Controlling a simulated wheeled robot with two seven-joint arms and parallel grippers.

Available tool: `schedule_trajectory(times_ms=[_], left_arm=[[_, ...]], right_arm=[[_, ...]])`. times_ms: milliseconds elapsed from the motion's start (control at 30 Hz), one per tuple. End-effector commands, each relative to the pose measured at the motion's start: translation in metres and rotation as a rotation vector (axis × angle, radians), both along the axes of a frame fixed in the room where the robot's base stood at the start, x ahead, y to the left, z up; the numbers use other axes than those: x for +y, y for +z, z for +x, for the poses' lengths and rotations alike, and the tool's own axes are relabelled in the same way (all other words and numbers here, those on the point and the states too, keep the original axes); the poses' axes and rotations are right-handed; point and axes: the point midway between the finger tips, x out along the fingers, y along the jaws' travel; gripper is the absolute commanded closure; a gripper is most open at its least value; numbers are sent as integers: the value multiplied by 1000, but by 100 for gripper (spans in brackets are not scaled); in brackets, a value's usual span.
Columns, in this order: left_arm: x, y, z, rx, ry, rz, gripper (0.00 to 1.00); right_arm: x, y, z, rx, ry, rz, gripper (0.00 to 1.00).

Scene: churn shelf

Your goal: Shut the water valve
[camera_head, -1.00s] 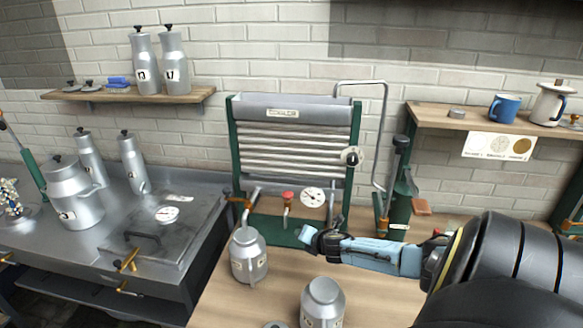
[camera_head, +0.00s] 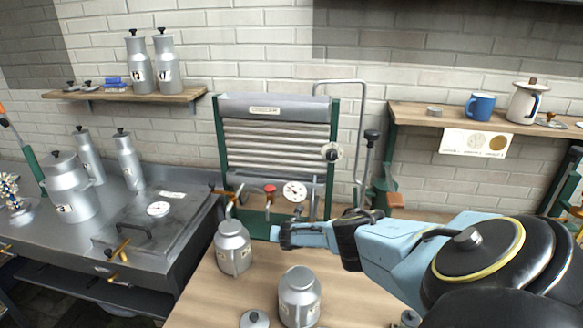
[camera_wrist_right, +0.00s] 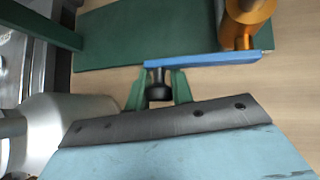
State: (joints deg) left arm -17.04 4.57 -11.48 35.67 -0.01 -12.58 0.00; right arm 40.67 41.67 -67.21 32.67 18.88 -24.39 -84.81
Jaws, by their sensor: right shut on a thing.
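In the right wrist view the water valve has an orange-brass body (camera_wrist_right: 247,25) and a flat blue lever (camera_wrist_right: 203,60) lying crosswise. A short dark peg (camera_wrist_right: 158,80) stands at the lever's left end. My right gripper (camera_wrist_right: 157,93) has its green fingers on both sides of this peg and is shut on it. In the head view my right gripper (camera_head: 284,236) reaches in from the right to the foot of the ribbed cooler (camera_head: 277,150). The valve body is hidden behind my arm there. My left gripper is out of view.
A milk can (camera_head: 233,247) stands just left of my right gripper, and another can (camera_head: 299,300) stands in front. A round gauge (camera_head: 295,191) and a red-topped tap (camera_head: 270,189) are close behind. The steel vat (camera_head: 150,230) is at left.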

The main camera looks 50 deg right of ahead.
Motion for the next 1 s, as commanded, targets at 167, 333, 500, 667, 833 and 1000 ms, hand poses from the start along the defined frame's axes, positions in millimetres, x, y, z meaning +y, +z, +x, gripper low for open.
schedule_trajectory(times_ms=[167, 333, 500, 667, 833, 1000], left_arm=[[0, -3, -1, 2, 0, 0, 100], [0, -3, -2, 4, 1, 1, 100], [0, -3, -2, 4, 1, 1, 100], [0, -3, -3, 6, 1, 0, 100], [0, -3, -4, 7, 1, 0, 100], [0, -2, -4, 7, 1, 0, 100]], right_arm=[[3, -3, 3, 21, 3, -9, 100], [3, -4, 3, 27, 6, -12, 100], [4, -4, 3, 28, 6, -11, 100], [4, -5, 3, 27, 7, -11, 68], [4, -4, 3, 26, 7, -11, 56], [4, -3, 4, 25, 6, -11, 56]])
